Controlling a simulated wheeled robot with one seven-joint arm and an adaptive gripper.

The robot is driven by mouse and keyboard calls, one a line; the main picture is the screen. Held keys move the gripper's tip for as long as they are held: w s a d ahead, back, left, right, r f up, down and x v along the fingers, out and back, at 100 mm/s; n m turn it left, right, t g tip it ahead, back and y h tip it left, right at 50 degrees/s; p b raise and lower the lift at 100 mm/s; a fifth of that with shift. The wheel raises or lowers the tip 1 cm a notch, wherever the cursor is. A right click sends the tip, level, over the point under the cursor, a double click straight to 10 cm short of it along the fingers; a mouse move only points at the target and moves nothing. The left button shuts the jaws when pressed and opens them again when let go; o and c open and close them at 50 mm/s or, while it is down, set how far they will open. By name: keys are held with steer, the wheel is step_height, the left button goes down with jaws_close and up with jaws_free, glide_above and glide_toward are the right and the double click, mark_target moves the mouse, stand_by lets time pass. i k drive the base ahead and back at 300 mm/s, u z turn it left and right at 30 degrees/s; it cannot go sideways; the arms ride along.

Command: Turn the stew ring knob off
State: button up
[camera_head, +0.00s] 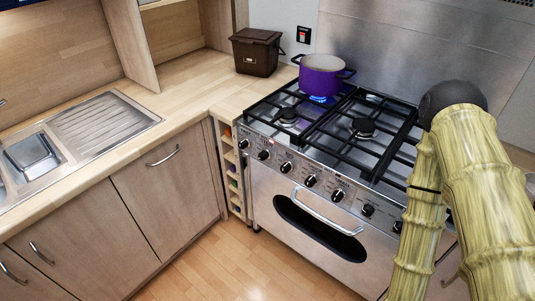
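A row of several dark knobs runs along the front panel of the range cooker (268,200). They include the leftmost knob (243,144), one beside it (264,155), a middle knob (310,181) and one further right (368,210). Labels are too small to read, so I cannot tell which is the stew ring knob. A purple pot (321,80) stands on the back left ring, with a blue flame (318,99) under it. My gripper is not in view; only my bamboo-textured arm shows at the right, covering the cooker's right end.
A brown lidded bin (256,52) stands on the wooden worktop (190,75) left of the cooker. A steel sink (32,150) is at the left. A narrow rack (232,178) adjoins the cooker. The wooden floor (225,262) before the cooker is clear.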

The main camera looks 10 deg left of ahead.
mark_target(266, 154)
steer(key=z, duration=3.15)
steer(key=k, duration=2.2)
steer(key=u, duration=2.1)
steer(key=i, duration=0.5)
steer(key=u, duration=0.15)
